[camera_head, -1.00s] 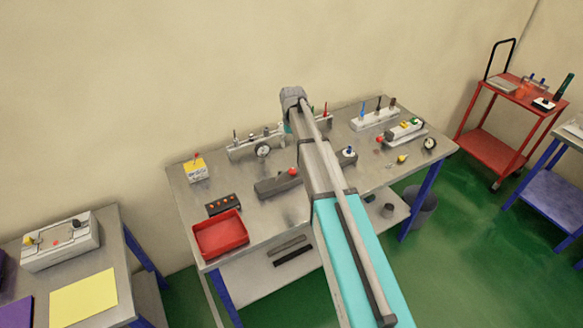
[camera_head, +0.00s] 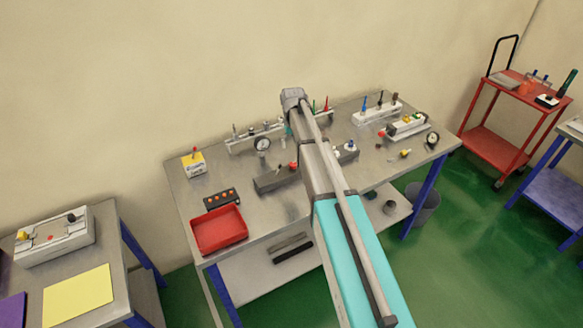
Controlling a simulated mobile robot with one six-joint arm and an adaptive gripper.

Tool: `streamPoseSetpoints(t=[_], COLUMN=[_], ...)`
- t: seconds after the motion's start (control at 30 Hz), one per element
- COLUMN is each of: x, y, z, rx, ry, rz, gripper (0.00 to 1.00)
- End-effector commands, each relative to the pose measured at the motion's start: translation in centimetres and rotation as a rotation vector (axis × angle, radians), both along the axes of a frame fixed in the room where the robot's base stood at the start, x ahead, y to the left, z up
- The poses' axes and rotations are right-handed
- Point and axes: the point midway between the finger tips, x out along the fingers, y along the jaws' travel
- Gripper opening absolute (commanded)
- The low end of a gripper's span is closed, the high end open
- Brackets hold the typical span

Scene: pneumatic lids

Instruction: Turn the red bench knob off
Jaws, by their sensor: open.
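A red knob (camera_head: 293,166) sits at the right end of a long dark grey block (camera_head: 276,179) on the middle of the metal workbench (camera_head: 182,226), just left of my arm. It is small, and its turn position cannot be read. My arm reaches up across the bench and bends at its top near the back edge. My gripper is not visible; the arm hides whatever lies behind it.
A red tray (camera_head: 219,230), an orange-button box (camera_head: 220,199) and a yellow-topped box (camera_head: 194,165) stand at left. A gauge (camera_head: 262,144) stands behind the block. A white-blue knob (camera_head: 350,146) is close right of my arm. A red trolley (camera_head: 490,147) stands right.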

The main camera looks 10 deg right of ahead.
Motion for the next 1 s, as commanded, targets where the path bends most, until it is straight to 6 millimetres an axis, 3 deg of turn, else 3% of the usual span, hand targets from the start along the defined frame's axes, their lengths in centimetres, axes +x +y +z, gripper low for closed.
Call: streamPoseSetpoints(t=[1.0], x=[0.0], y=[-0.1], z=[-8.2], rx=[0.0], ry=[0.0], rz=[-0.002], gripper=[0.78])
